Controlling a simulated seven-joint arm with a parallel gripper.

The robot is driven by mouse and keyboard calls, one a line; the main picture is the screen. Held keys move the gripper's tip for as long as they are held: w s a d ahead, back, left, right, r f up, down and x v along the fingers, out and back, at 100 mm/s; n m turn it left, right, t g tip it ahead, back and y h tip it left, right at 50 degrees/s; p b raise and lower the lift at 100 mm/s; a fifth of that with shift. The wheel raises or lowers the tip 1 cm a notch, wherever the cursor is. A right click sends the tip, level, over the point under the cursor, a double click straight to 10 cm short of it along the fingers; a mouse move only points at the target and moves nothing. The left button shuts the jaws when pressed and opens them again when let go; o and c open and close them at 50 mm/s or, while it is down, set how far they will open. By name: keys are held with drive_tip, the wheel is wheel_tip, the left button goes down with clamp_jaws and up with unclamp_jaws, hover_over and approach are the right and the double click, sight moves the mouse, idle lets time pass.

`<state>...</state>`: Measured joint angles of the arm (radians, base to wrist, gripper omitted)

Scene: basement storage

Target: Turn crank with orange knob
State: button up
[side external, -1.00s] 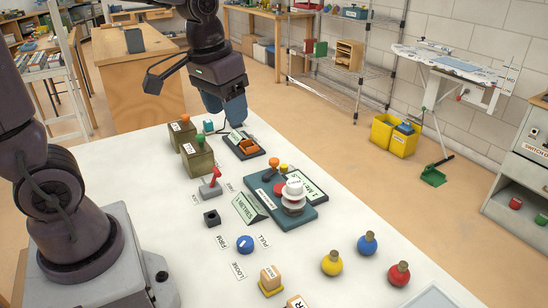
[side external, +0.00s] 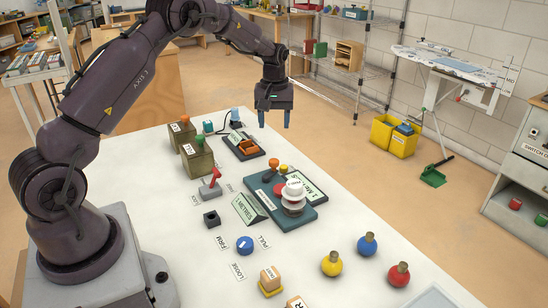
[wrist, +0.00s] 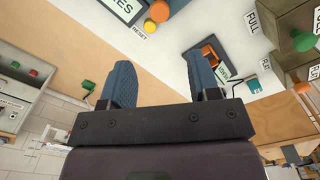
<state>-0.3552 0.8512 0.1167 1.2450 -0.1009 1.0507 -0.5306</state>
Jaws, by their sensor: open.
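The crank's orange knob (side external: 274,162) stands up at the far side of a teal base (side external: 296,226) on the white table. A red disc (side external: 281,189) lies near it on the base, partly hidden by a white stacked round piece (side external: 293,197). My gripper (side external: 274,122) is open and empty, fingers pointing down, in the air beyond and above the knob, near the table's far edge. In the wrist view the orange knob (wrist: 160,10) shows at the top edge, apart from my open fingers (wrist: 162,78). The crank arm under the knob is hard to make out.
A yellow-orange knob (side external: 284,169) sits close beside the orange one. A black tray with an orange part (side external: 248,147) lies to the left. Green boxes with knobs (side external: 196,160) stand farther left. Air around my gripper is clear.

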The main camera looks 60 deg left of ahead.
sight(278, 162)
wheel_tip(278, 162, down, 12)
drive_tip(key=shift+r, duration=0.15)
idle(0.3)
drive_tip(key=c, duration=0.9)
drive_tip(key=shift+w+d+m, duration=0.1)
drive_tip(key=shift+d+m, duration=0.25)
drive_tip(key=shift+m, duration=0.75)
drive_tip(key=shift+w+d+m, duration=0.1)
drive_tip(key=shift+d+m, duration=0.25)
drive_tip(key=shift+m, duration=0.75)
